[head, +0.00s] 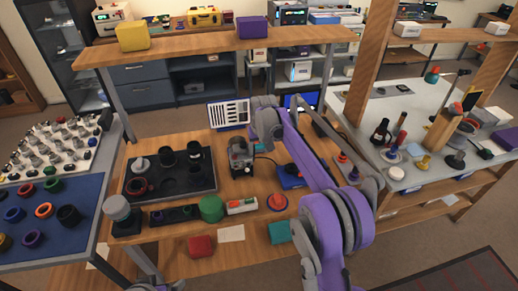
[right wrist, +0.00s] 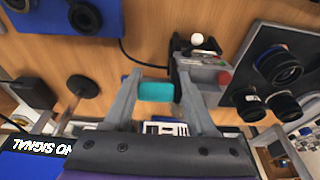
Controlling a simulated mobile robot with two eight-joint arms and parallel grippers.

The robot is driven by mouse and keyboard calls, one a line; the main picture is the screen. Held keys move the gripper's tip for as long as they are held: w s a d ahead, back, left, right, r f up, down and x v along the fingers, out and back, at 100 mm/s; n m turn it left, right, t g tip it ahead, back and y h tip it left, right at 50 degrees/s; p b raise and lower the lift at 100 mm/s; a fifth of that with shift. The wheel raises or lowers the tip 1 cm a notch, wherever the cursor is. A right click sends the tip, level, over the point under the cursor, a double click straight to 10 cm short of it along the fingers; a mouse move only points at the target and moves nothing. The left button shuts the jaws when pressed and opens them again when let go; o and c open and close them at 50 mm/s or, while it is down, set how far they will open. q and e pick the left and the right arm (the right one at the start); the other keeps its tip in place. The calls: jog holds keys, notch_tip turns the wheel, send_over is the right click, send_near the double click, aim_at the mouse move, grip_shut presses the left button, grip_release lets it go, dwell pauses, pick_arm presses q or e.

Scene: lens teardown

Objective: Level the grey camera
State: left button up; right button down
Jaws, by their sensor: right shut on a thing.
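The grey camera (head: 240,157) appears to be the grey and dark device at the middle of the workbench in the head view. It also shows in the right wrist view (right wrist: 205,70), with a red part on its side and a white ball on it. My right gripper (right wrist: 160,92) is shut on a teal cylinder (right wrist: 157,91), one finger on each side. The cylinder lies right against the dark side of the device; whether they are joined is unclear. In the head view my right wrist hides part of this place.
A dark tray (head: 170,190) with lens parts lies left of the device. A green cylinder (head: 211,208), a red block (head: 201,246) and a blue box (head: 290,178) are nearby. A wooden shelf (head: 215,45) spans the back. A black cable (right wrist: 130,55) runs close by.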

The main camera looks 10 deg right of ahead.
jog(key=shift+w+d+r, duration=0.1)
jog(key=shift+w+d, duration=0.25)
jog(key=shift+w, duration=0.45)
jog(key=shift+c, duration=1.8)
grip_release()
jog(key=shift+d, duration=0.1)
jog(key=shift+a, duration=0.2)
jog(key=v, duration=1)
jog(key=shift+r+p, duration=0.3)
jog(key=shift+p, duration=0.1)
jog(key=shift+s, duration=0.25)
